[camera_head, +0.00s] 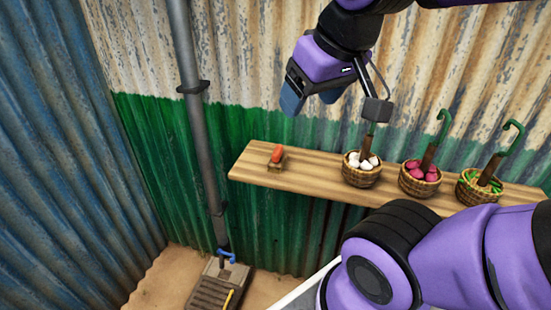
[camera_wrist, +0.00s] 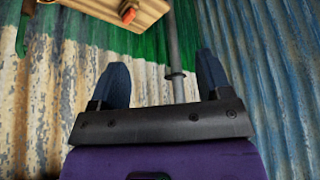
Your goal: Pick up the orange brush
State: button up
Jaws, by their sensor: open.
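The orange brush (camera_head: 277,156) sits near the left end of the wooden shelf, with its orange part up and a brown base below. It also shows small at the top of the wrist view (camera_wrist: 128,14). My gripper (camera_head: 306,98) is open and empty, in the air above the shelf and a little right of the brush. In the wrist view my two blue fingers (camera_wrist: 163,85) stand wide apart with nothing between them; the brush lies well beyond them.
The wooden shelf (camera_head: 318,181) runs along the corrugated wall. Baskets of white (camera_head: 361,176), pink (camera_head: 418,186) and green goods (camera_head: 474,192) stand on its right, with upright handles or hooks. A grey pipe (camera_head: 196,120) rises left of the shelf. A grey box-like thing (camera_head: 212,290) stands on the sandy ground.

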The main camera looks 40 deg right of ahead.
jog(key=o, duration=0.5)
jog(key=shift+w, duration=0.2)
jog(key=shift+o, duration=0.2)
jog(key=n+g+y, duration=0.1)
jog(key=n+g, duration=0.3)
jog(key=n, duration=0.3)
send_over(276, 158)
jog(key=w+d, duration=0.1)
jog(key=d, duration=0.2)
notch_tip(276, 158, down, 22)
jog(key=shift+w+f+n, duration=0.2)
jog(key=shift+f+n, duration=0.1)
jog(key=shift+f, duration=0.5)
jog(key=shift+w+a+f, duration=0.15)
jog(key=shift+w+f, duration=0.05)
jog(key=shift+f, duration=1.45)
jog(key=shift+w+a+f, duration=0.2)
jog(key=shift+f, duration=1.5)
jog(key=shift+w+a+f, duration=0.15)
jog(key=shift+w+f, duration=0.05)
jog(key=shift+f, duration=1.45)
